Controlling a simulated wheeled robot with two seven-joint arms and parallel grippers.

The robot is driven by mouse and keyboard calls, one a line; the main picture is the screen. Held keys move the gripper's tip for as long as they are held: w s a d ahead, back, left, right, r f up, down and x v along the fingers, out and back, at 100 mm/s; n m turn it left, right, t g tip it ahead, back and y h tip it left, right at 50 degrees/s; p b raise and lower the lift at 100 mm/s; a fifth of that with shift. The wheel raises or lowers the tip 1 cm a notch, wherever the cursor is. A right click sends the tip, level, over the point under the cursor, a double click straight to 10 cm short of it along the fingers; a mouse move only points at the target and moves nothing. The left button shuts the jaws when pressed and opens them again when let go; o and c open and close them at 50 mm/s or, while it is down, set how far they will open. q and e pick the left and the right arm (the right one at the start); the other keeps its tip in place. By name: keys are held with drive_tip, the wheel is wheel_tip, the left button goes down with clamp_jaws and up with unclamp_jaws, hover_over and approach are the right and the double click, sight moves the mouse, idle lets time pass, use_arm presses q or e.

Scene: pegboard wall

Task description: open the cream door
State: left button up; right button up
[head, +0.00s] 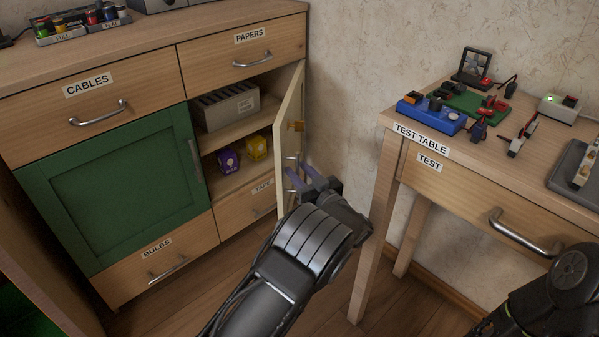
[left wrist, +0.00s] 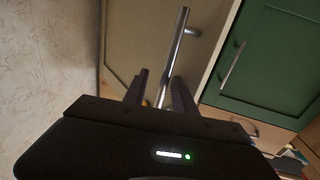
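The cream door (head: 289,130) stands swung well out from the cabinet, seen nearly edge-on in the head view, and the shelves behind it are exposed. In the left wrist view the door's face (left wrist: 136,40) fills the upper middle, with its metal bar handle (left wrist: 179,40) running down between the fingers. My left gripper (head: 303,175) is at the handle, its fingers apart on either side of the bar. In the left wrist view the gripper (left wrist: 159,75) shows a gap beside the bar on the left. My right gripper is out of view.
A grey slotted box (head: 226,107) and purple (head: 228,160) and yellow (head: 257,147) items sit on the shelves. The green door (head: 120,190) is shut at left. The test table (head: 387,150) stands right of my left arm. Floor shows between cabinet and table.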

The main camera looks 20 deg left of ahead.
use_arm(q)
drive_tip(key=shift+s+d, duration=0.1)
drive_tip(key=shift+s, duration=0.05)
drive_tip(key=p+v, duration=0.2)
drive_tip(key=v, duration=0.5)
drive_tip(key=shift+s+d, duration=0.15)
drive_tip(key=shift+d, duration=0.05)
drive_tip(key=shift+c, duration=0.3)
